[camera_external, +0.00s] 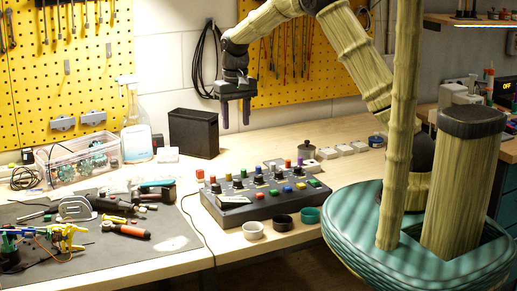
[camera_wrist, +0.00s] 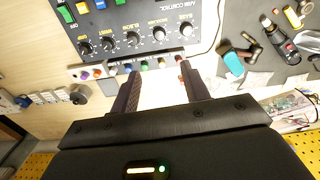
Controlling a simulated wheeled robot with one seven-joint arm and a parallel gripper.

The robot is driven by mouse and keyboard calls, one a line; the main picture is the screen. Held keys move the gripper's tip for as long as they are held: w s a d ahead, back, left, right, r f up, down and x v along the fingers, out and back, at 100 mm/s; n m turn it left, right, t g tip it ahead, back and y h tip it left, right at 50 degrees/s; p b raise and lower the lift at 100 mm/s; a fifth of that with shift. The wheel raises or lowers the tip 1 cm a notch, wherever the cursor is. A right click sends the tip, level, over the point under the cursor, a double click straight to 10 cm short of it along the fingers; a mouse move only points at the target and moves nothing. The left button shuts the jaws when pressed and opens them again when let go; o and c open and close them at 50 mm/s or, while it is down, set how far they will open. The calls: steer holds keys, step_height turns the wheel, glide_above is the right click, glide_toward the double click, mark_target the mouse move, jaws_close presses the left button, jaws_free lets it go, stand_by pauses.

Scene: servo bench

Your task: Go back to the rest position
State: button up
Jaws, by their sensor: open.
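My gripper (camera_external: 235,112) hangs from my raised arm above the back part of the bench, pointing down. Its two fingers are apart with nothing between them. In the wrist view my gripper (camera_wrist: 158,92) also shows open and empty, over the edge of the control box (camera_wrist: 185,50). In the external view the control box (camera_external: 262,207) lies in the middle of the bench, with coloured buttons and black knobs on top. My gripper is above and behind it, not touching it.
A black bin (camera_external: 193,133) and a spray bottle (camera_external: 135,128) stand at the back, left of my gripper. A clear tub (camera_external: 78,160) and a dark mat (camera_external: 110,248) with tools are at left. Small cups (camera_external: 283,223) stand before the box. Yellow pegboard (camera_external: 305,75) is behind.

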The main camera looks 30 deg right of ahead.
steer(key=s+d+f+t, duration=0.2)
steer(key=s+d, duration=1.7)
steer(key=shift+d+m+t, duration=0.3)
steer(key=shift+m, duration=0.1)
stand_by(2.0)
